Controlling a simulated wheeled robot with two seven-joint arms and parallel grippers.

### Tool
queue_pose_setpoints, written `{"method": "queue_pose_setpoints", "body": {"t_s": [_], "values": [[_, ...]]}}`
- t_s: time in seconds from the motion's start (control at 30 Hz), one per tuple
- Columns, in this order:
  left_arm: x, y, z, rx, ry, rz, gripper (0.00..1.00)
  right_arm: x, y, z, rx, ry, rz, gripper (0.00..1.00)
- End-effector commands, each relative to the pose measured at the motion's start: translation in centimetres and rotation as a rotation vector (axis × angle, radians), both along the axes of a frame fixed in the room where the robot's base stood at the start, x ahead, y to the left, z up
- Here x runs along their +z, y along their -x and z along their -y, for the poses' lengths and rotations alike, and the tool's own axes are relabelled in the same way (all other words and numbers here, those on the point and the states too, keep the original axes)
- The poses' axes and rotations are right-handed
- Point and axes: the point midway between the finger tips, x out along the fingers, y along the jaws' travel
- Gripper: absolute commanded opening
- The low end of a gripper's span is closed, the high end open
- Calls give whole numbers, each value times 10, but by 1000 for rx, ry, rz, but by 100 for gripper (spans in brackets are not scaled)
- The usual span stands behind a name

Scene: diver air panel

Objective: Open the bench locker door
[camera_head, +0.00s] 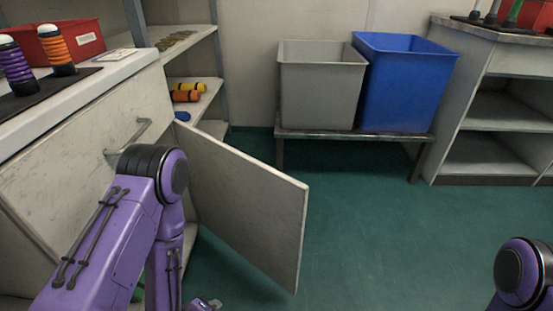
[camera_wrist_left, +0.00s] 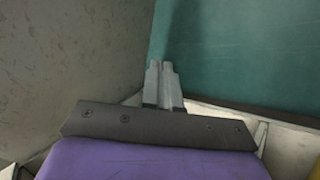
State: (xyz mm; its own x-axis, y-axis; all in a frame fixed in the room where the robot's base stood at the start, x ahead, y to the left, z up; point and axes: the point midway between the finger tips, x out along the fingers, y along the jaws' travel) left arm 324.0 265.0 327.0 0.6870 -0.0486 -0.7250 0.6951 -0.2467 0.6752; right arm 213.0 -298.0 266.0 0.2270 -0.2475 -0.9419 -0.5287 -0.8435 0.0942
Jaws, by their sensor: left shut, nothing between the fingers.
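The bench locker door (camera_head: 245,205) is a pale, marbled panel. It stands swung well out from the bench on the left, over the green floor. In the left wrist view a pale panel that looks like the door (camera_wrist_left: 65,60) fills the left side. My left gripper (camera_wrist_left: 165,68) is shut and empty, its fingertips together beside that panel over the green floor; I cannot tell whether it touches. In the head view only a small part of the gripper shows at the bottom edge, on the bench side of the door. My right gripper is out of view.
A bar handle (camera_head: 128,138) sits on the bench front above my left arm. Grey (camera_head: 320,85) and blue (camera_head: 402,82) bins stand on a low stand at the back. An open-shelved counter (camera_head: 490,100) is at right. The floor (camera_head: 370,235) right of the door is clear.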

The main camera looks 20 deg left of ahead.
Motion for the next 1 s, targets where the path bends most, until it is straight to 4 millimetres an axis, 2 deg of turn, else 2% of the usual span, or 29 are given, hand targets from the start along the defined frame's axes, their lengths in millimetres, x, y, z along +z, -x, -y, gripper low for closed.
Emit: {"method": "queue_pose_setpoints", "body": {"t_s": [0.03, 0.07, 0.1, 0.2, 0.3, 0.4, 0.57, 0.6, 0.73, 0.8, 1.0], "values": [[76, -25, 7, 123, 236, 122, 0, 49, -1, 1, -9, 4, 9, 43], [105, -37, 12, 191, 401, 181, 0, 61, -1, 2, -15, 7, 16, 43], [142, -49, 17, 270, 621, 241, 0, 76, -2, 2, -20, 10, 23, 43], [219, -67, 25, 405, 1132, 296, 0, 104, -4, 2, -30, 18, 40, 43], [266, -73, 27, 474, 1496, 268, 0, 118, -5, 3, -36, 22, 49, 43], [284, -74, 27, 500, 1681, 229, 0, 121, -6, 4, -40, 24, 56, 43], [280, -89, 34, 498, 1724, 214, 0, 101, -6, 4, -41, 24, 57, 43], [278, -96, 37, 495, 1722, 214, 0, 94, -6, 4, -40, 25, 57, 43], [281, -122, 46, 497, 1719, 217, 0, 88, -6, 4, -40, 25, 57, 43], [286, -137, 51, 499, 1719, 218, 0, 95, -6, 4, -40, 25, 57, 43], [285, -176, 65, 503, 1719, 218, 0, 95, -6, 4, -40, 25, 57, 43]]}}
